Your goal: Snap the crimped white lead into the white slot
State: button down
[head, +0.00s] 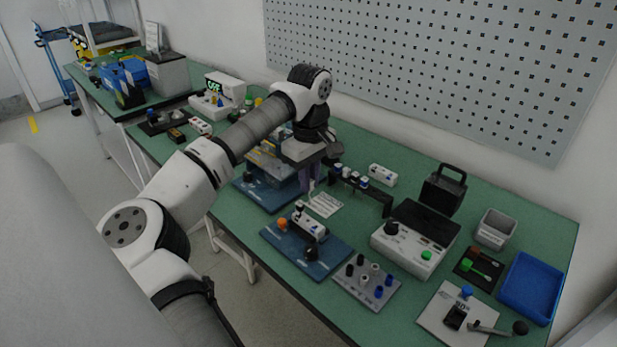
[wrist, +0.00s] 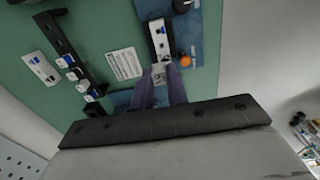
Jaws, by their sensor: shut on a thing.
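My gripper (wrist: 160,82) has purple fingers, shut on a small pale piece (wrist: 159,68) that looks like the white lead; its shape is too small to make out. In the head view my gripper (head: 311,182) points down above the table, behind the blue fixture board (head: 325,262). A white connector block (head: 309,226) with a blue mark sits on that board; it also shows in the wrist view (wrist: 158,38), just beyond my fingertips. I cannot tell whether the held piece touches it. The white slot itself is not clearly distinguishable.
An orange knob (wrist: 185,61) stands beside the block. A white printed card (wrist: 124,64) lies beside the fingers. A black rack with blue-and-white pieces (wrist: 72,62) is farther left. A tester box (head: 413,242) and a post plate (head: 367,284) stand right of the board.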

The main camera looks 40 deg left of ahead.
jog(key=shift+s+f, duration=0.1)
jog(key=shift+s, duration=0.05)
jog(key=shift+a+f+b, duration=0.1)
jog(key=shift+f+b, duration=1.2)
jog(key=shift+f, duration=0.65)
jog(key=shift+f+b, duration=0.6)
jog(key=shift+f, duration=0.25)
jog(key=shift+f+b, duration=0.3)
jog(key=shift+f, duration=0.15)
jog(key=shift+f, duration=0.1)
jog(key=shift+f+b, duration=0.35)
jog(key=shift+f, duration=0.15)
jog(key=shift+f, duration=0.1)
dwell(0.3)
jog(key=c, duration=1.3)
grip_release()
